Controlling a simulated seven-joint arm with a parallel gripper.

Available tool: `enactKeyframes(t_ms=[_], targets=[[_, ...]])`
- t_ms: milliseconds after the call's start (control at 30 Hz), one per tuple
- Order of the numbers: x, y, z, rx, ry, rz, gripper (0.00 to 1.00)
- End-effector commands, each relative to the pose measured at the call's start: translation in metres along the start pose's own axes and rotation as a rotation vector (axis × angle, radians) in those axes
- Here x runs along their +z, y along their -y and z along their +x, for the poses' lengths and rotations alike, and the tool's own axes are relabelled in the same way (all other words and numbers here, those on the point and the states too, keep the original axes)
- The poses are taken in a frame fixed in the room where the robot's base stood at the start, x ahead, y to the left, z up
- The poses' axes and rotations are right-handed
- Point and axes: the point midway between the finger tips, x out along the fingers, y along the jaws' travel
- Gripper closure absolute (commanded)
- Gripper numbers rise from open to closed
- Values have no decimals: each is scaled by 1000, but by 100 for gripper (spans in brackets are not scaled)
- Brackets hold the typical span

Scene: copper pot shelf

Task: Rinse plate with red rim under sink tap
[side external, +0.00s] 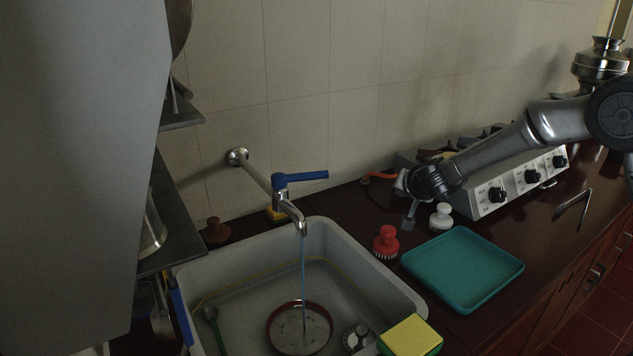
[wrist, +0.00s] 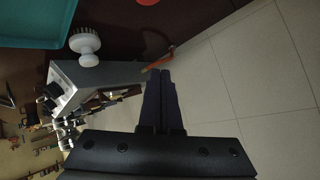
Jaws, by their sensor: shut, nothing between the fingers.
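The plate with a red rim (side external: 285,336) lies on the floor of the sink (side external: 236,258) in the side external view. The tap (side external: 293,212) sticks out from the wall above it with its blue lever (side external: 300,178). A thin stream of water (side external: 303,270) runs from the spout down onto the plate. My gripper (side external: 409,221) is well right of the sink, above the counter near the wall and clear of the plate. Its dark fingers are together and empty in the wrist view (wrist: 162,85). The plate and tap are not in the wrist view.
A red brush (side external: 386,243), a white brush (side external: 441,217) and a teal tray (side external: 463,268) stand right of the sink. A yellow-green sponge (side external: 411,335) sits at the sink's front right corner. A stove (side external: 515,185) is behind. A dark shelf (side external: 170,235) borders the left.

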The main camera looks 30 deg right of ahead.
Motion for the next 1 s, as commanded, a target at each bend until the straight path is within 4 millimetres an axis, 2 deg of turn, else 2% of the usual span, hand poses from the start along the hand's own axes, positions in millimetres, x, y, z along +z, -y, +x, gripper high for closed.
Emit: enactKeyframes(t_ms=[167, 267, 400, 500, 600, 767, 867, 1000], targets=[[11, 35, -60, 30, -229, -250, 100], [23, 60, -106, 7, -350, -362, 100], [55, 95, -164, -89, -434, -457, 100], [86, 116, -194, -182, -418, -496, 100], [106, 128, -215, -245, -404, -517, 100], [119, 136, -226, -283, -394, -531, 100], [118, 139, -219, -283, -394, -532, 100], [111, 145, -199, -279, -394, -532, 100]])
